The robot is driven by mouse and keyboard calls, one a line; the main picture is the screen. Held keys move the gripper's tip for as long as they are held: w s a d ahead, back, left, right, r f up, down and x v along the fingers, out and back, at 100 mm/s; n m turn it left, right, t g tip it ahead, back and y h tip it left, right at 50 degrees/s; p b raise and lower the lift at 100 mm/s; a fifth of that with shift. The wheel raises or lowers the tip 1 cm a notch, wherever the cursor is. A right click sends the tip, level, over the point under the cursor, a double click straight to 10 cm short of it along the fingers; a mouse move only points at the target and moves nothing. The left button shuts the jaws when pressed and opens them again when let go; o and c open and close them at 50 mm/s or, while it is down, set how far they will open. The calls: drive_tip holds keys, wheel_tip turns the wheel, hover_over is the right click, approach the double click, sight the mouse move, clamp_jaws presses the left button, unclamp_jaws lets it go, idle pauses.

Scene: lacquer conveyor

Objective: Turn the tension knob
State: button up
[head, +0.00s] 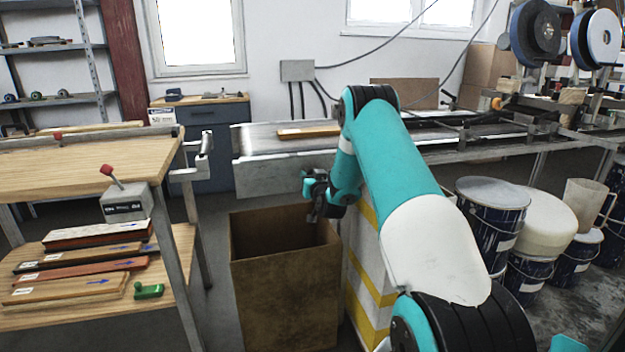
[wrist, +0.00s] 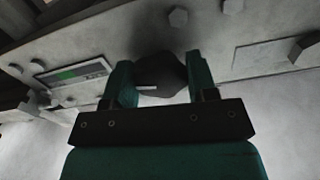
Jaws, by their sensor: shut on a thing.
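The tension knob (wrist: 163,74) is a dark, faceted knob on the grey side plate of the conveyor. A short pale line shows on it, pointing left in the wrist view. My gripper (wrist: 160,84) is shut on the knob, with one green finger on each side of it. In the head view my gripper (head: 314,197) is at the conveyor's front side (head: 268,176), above the cardboard box; the knob cannot be made out there.
A small panel with a green strip (wrist: 72,73) is left of the knob; bolt heads and a blank plate (wrist: 272,54) are to the right. An open cardboard box (head: 285,280) stands below my gripper. A wooden bench (head: 80,160) is at left, paint buckets (head: 492,225) at right.

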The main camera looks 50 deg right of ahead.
drive_tip(key=shift+m, duration=0.8)
drive_tip(key=o, duration=0.9)
drive_tip(key=shift+s, duration=0.1)
drive_tip(key=b+v, duration=1.4)
drive_tip(key=v, duration=0.3)
drive_tip(key=shift+a, duration=0.2)
drive_tip(key=shift+a, duration=0.1)
